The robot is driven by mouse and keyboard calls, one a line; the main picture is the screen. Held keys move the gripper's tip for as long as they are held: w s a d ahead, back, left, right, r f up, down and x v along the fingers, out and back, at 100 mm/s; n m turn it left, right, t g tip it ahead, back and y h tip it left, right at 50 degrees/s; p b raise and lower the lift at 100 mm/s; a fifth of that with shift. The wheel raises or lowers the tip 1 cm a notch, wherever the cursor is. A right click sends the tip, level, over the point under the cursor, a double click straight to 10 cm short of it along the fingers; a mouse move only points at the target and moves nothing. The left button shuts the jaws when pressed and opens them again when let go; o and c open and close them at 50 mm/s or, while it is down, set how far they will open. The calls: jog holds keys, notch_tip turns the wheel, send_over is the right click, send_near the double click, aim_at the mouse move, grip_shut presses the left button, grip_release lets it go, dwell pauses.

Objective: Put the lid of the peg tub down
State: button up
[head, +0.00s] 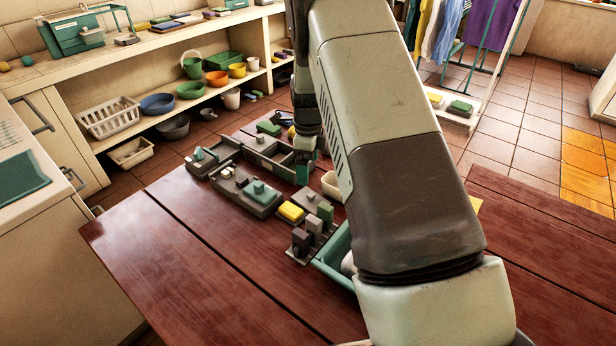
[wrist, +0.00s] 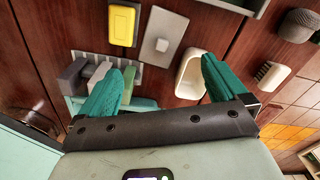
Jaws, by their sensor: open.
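A flat grey plate with a small knob (wrist: 159,46), which looks like the lid, lies on the table in the wrist view. It also shows in the head view (head: 312,197), right of the yellow block. A small cream open tub (wrist: 192,76), probably the peg tub, stands beside it; its inside looks empty from here. The tub is partly hidden behind my arm in the head view (head: 331,185). My gripper (wrist: 164,66) is open, its two teal fingers wide apart, with nothing held between them. In the head view only part of the gripper (head: 304,174) shows, over the table beside the tub.
A yellow block (wrist: 123,23) lies beside the plate. A grey rack with upright blocks (head: 312,232) and a teal tray (head: 333,262) stand nearer. Grey trays and a divided box (head: 270,152) crowd the far end. The table's near left (head: 190,235) is clear.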

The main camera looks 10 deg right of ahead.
jog(key=s+r+n+t, duration=0.1)
jog(key=s+r+n, duration=0.45)
jog(key=r, duration=0.75)
jog(key=s+r+n+t, duration=0.2)
jog(key=s+r+n, duration=0.35)
jog(key=r, duration=0.85)
jog(key=s+d+r+n+t, duration=0.1)
jog(key=s+n, duration=0.5)
jog(key=s, duration=0.6)
jog(key=s+d+r+n+t, duration=0.1)
jog(key=s+r+n, duration=0.3)
jog(key=s, duration=0.8)
jog(key=shift+s+n+t, duration=0.3)
jog(key=shift+s+n, duration=0.05)
jog(key=shift+n, duration=0.75)
